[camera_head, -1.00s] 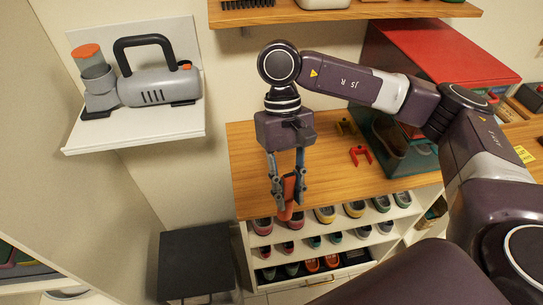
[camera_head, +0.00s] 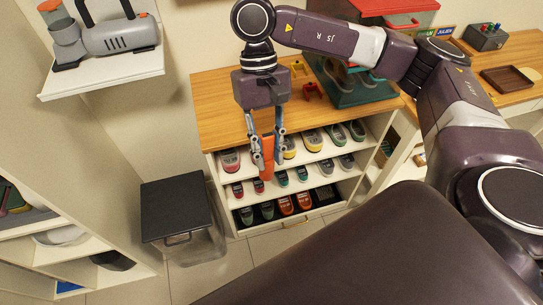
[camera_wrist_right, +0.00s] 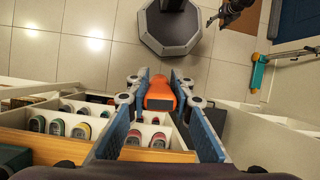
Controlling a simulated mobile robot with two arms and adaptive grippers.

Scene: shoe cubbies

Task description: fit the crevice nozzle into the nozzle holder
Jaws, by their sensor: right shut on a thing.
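The orange crevice nozzle (camera_head: 267,157) hangs upright in my right gripper (camera_head: 265,143), which is shut on it. In the head view it shows in front of the shoe cubbies, just below the counter's front edge. In the right wrist view the nozzle (camera_wrist_right: 160,94) sits between the two blue fingers. A red U-shaped clip (camera_head: 312,91) and a yellow clip (camera_head: 299,68) stand on the wooden counter (camera_head: 225,105), behind and right of the gripper. I cannot tell which clip is the nozzle holder.
A grey handheld vacuum (camera_head: 115,37) stands on a white wall shelf (camera_head: 100,75). The cubbies (camera_head: 215,180) below the counter hold several shoes. A black-topped bin (camera_head: 175,205) stands on the floor at left. A green glass-sided case (camera_head: 350,88) stands beside the clips.

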